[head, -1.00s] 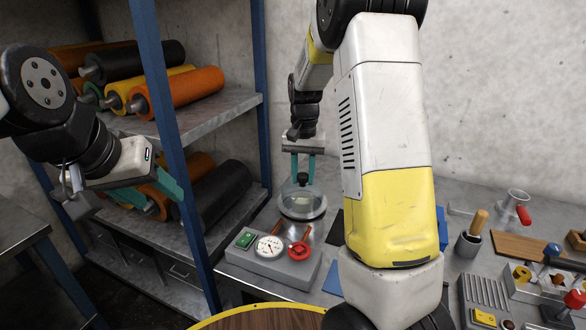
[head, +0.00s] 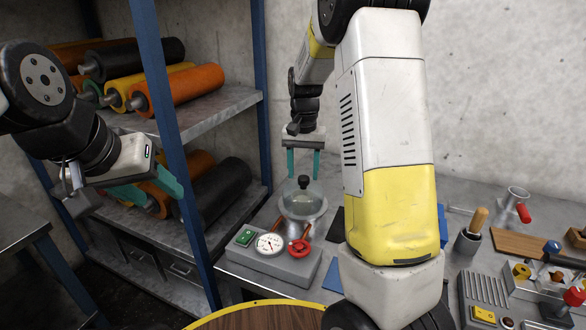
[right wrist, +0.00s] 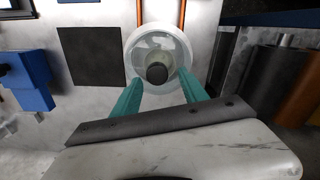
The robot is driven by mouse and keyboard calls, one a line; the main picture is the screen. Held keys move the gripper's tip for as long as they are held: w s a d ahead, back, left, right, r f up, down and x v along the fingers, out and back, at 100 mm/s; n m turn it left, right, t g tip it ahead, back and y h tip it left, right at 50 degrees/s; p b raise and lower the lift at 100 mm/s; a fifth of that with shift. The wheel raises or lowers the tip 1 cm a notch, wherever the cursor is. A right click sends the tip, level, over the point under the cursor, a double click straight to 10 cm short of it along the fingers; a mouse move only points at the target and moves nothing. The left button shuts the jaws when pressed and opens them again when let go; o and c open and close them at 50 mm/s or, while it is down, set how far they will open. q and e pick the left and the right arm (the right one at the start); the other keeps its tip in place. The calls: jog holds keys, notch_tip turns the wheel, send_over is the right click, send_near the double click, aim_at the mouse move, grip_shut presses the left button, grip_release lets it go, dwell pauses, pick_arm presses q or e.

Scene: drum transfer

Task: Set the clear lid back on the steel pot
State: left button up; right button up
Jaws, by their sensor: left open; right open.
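The clear lid (head: 300,199), a see-through dome with a black knob (head: 303,182), rests on top of the steel pot (head: 296,228) on the bench. It looks about level; whether its rim sits exactly cannot be told. My right gripper (head: 303,174) is open and points down just above the knob, empty. In the right wrist view, the knob (right wrist: 157,73) sits beyond the fingertips, and the lid (right wrist: 178,46) looks round and roughly centred on the pot. My left gripper (head: 178,183) is open and empty at the left, in front of the shelf, far from the pot.
A grey control box (head: 272,262) with a gauge and red knob stands in front of the pot. A blue-posted shelf (head: 220,113) with rollers is at the left. Tools and a wooden board (head: 510,244) lie at the right. My right arm hides the middle of the bench.

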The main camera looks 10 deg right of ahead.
jog(key=s+r+t+y, duration=0.1)
jog(key=s+r, duration=0.2)
jog(key=r, duration=0.4)
jog(key=s+r, duration=0.2)
jog(key=r, duration=0.5)
jog(key=s+a+n+t+y, duration=0.1)
jog(key=s+n+t, duration=0.3)
jog(key=s, duration=1.5)
jog(key=shift+s+a+r+t, duration=0.15)
jog(key=shift+s+a+t, duration=0.2)
jog(key=shift+a+t, duration=0.3)
